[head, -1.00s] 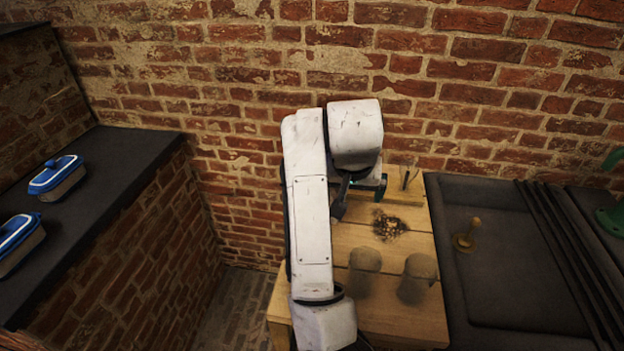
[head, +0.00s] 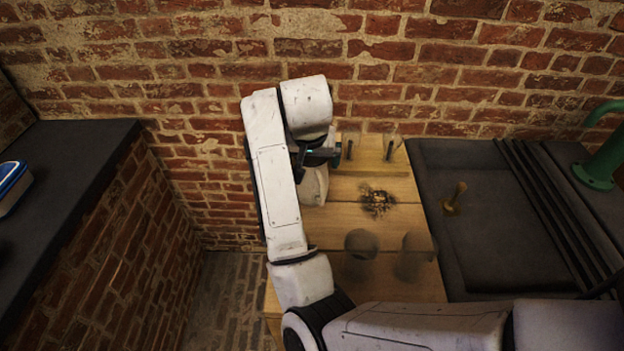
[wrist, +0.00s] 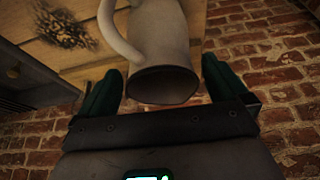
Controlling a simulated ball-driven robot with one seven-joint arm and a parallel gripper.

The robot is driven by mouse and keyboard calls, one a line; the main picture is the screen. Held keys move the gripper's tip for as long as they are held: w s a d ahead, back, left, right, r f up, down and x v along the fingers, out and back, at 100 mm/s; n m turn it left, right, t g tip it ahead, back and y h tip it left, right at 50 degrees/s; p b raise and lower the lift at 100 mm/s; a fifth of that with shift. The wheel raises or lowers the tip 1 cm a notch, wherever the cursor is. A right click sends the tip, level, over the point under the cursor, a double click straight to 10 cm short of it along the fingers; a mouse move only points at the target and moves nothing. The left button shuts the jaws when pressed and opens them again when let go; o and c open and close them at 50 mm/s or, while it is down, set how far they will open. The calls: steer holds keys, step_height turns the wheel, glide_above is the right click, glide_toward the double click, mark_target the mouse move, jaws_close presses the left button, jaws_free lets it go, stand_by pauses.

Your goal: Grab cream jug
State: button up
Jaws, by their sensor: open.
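The cream jug (head: 314,187) stands on the wooden table just below my gripper in the head view, partly hidden by my arm. In the wrist view the pale jug (wrist: 163,45) shows its dark round opening towards me and its curved handle to the left. My gripper (wrist: 160,85) is open, with one dark green finger on each side of the jug's rim. Gaps show between the fingers and the jug.
The wooden table (head: 337,225) carries two glass jars (head: 361,243) at the front, a dark scattered patch (head: 377,202), and clear glassware with dark rods (head: 390,150) at the back. A black sink unit (head: 440,170) with a brass piece (head: 455,198) adjoins on the right.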

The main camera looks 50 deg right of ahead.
steer(key=shift+x, duration=1.75)
steer(key=shift+a, duration=0.1)
steer(key=c, duration=1.2)
steer(key=shift+r, duration=0.1)
